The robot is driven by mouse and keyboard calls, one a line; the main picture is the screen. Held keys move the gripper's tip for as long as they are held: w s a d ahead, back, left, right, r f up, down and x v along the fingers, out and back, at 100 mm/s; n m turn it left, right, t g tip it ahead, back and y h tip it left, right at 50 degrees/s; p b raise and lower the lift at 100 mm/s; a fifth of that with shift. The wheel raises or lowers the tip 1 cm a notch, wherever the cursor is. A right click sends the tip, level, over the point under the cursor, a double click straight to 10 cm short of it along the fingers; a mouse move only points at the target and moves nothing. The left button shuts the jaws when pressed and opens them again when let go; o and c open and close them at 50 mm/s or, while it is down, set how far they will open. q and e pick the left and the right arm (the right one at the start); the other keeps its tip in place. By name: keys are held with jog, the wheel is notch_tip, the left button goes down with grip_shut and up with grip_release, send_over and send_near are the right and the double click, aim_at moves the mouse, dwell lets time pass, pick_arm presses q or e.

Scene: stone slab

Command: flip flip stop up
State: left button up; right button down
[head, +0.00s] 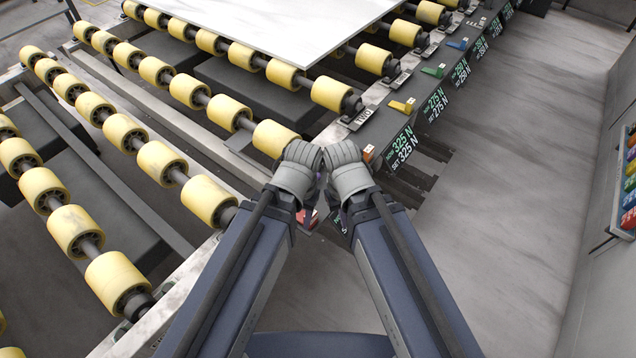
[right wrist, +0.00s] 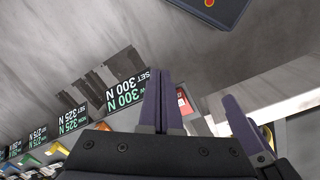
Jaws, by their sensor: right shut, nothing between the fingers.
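A row of small coloured flip stops runs along the dark rail in the head view: a yellow one (head: 402,106), a green one (head: 434,71) and a blue one (head: 458,44). An orange one (head: 368,152) sits just right of my wrists. A red part (head: 307,216) shows partly between my arms, and red also shows behind the right fingers in the right wrist view (right wrist: 184,101). My right gripper (right wrist: 161,102) has its fingers together with nothing between them. My left gripper (right wrist: 242,125) is close beside it; its opening cannot be made out. My wrists hide the nearest stop area.
Yellow rollers (head: 200,92) fill the left, and a white stone slab (head: 280,30) lies on the far ones. Force labels (head: 403,148) hang along the rail's side. A panel with coloured blocks (head: 629,185) is at the right wall. The floor between is clear.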

jog(key=w+a+f+m+y+b, duration=0.2)
jog(key=w+f+m+y+b, duration=0.1)
jog(key=w+f+m+b, duration=0.5)
jog(key=m+t+y+b, duration=0.2)
jog(key=m+y+b, duration=0.5)
jog(key=m+b, duration=1.1)
send_near(322, 188)
jog(key=r+m+p, duration=0.1)
jog(key=m+p, duration=0.1)
jog(key=r+m+p, duration=0.1)
jog(key=p, duration=0.1)
jog(key=shift+s+r+m, duration=0.25)
jog(key=shift+s+m, duration=0.15)
jog(key=shift+w+d+r+m+t, duration=0.15)
jog(key=shift+w+m+t, duration=0.15)
jog(key=shift+m, duration=0.2)
jog(key=b+x, duration=0.5)
jog(key=x, duration=0.4)
jog(key=shift+s+b, duration=0.1)
jog(key=shift+b, duration=0.3)
jog(key=shift+a+f+b, duration=0.35)
jog(key=shift+a, duration=0.1)
